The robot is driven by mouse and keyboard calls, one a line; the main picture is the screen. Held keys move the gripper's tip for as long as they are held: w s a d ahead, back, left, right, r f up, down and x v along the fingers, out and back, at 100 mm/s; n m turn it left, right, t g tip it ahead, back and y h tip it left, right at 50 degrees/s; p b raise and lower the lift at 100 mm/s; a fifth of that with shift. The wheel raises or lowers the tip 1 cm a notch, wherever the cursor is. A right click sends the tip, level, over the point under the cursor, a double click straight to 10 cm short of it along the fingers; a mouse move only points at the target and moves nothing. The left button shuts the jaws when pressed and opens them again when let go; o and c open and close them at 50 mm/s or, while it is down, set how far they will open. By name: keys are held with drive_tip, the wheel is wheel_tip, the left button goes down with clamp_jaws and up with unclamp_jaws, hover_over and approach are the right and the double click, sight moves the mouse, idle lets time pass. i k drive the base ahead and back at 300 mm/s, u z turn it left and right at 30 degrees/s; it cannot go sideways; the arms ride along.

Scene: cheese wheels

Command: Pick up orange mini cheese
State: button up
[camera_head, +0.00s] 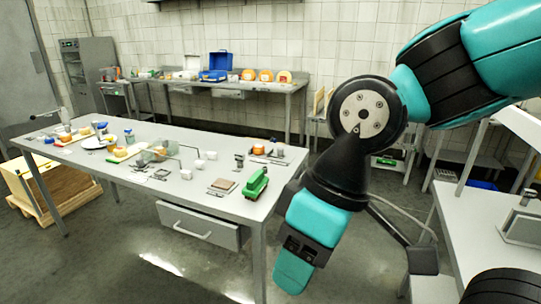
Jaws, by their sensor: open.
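A small orange round item (258,149), which looks like the orange mini cheese, stands near the far right edge of the long grey table (215,205). Larger orange cheese wheels (266,76) stand on the back bench (245,86). My teal and black arm reaches in from the upper right and hangs down to the right of the near table. Its jaws cannot be made out in this view. The orange item is up and left of the arm's lower end, well apart from it.
A green object (256,184), white cups (198,165), boards and small tools lie on the near table. A blue case (218,64) stands on the back bench. A wooden crate (52,190) is at left. Another grey table (480,235) is at right. Open floor lies between the tables.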

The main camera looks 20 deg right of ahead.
sight(258, 150)
drive_tip(key=z, duration=0.35)
drive_tip(key=i, duration=1.65)
